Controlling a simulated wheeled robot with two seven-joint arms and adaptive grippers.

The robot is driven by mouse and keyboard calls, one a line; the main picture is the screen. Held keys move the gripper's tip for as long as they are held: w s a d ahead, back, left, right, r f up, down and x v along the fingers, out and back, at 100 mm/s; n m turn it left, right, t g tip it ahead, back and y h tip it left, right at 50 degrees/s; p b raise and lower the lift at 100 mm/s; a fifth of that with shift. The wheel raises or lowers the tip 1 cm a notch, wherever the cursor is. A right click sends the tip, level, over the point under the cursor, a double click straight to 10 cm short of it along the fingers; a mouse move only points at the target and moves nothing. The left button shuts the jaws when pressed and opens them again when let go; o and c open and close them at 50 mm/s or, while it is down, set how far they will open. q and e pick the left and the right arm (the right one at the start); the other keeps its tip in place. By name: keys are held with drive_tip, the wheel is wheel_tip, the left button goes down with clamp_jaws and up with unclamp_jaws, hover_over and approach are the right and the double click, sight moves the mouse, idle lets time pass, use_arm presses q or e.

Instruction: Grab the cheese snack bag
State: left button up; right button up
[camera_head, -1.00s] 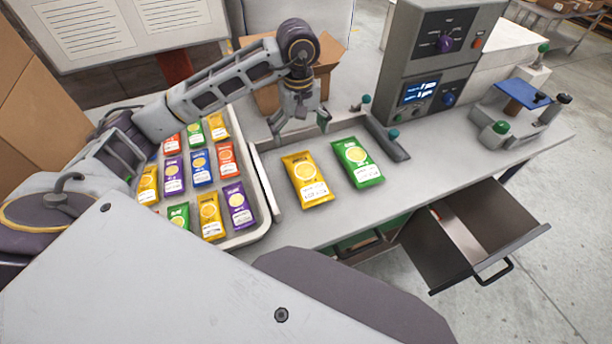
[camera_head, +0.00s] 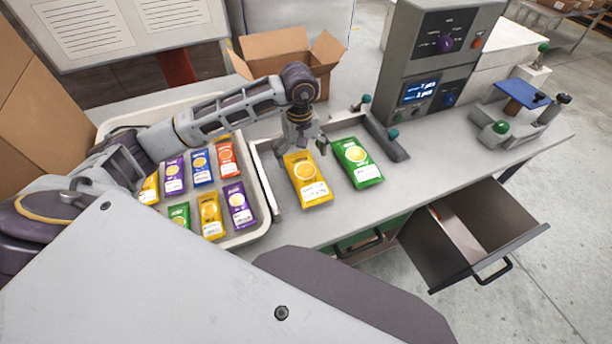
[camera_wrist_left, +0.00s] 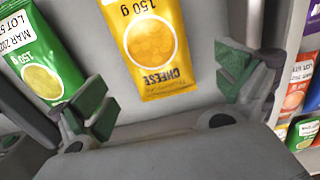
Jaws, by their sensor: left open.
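The yellow cheese snack bag (camera_head: 308,182) lies flat on the counter, beside a green snack bag (camera_head: 357,163) on its right. In the left wrist view the cheese bag (camera_wrist_left: 155,45) shows the printed word CHEESE and lies between my spread fingers, with the green bag (camera_wrist_left: 40,55) to its left. My left gripper (camera_head: 301,150) is open and empty, just over the far end of the cheese bag. Its green-padded fingers (camera_wrist_left: 165,92) stand apart on either side of the bag's end in the left wrist view. My right gripper is out of view.
A tray (camera_head: 262,222) of several colored bags stands to the left, partly under my left arm. An open cardboard box (camera_head: 285,48) is behind. A control unit (camera_head: 432,62) stands back right. An open drawer (camera_head: 470,232) juts out at the front right.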

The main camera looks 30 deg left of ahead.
sight(302, 164)
use_arm(q)
drive_tip(key=shift+f, duration=0.15)
drive_tip(key=shift+d+f, duration=0.1)
drive_tip(key=shift+f, duration=0.5)
drive_tip(key=shift+s+d+f+p, duration=0.15)
drive_tip(key=shift+f+p, duration=0.2)
drive_tip(key=shift+f, duration=1.55)
drive_tip(key=shift+c, duration=0.4)
drive_tip(key=c, duration=0.9)
drive_tip(key=shift+r, duration=0.65)
wheel_tip(302, 164, up, 7)
drive_tip(key=shift+r+b, duration=0.1)
drive_tip(key=shift+b, duration=0.2)
drive_tip(key=shift+r, duration=0.75)
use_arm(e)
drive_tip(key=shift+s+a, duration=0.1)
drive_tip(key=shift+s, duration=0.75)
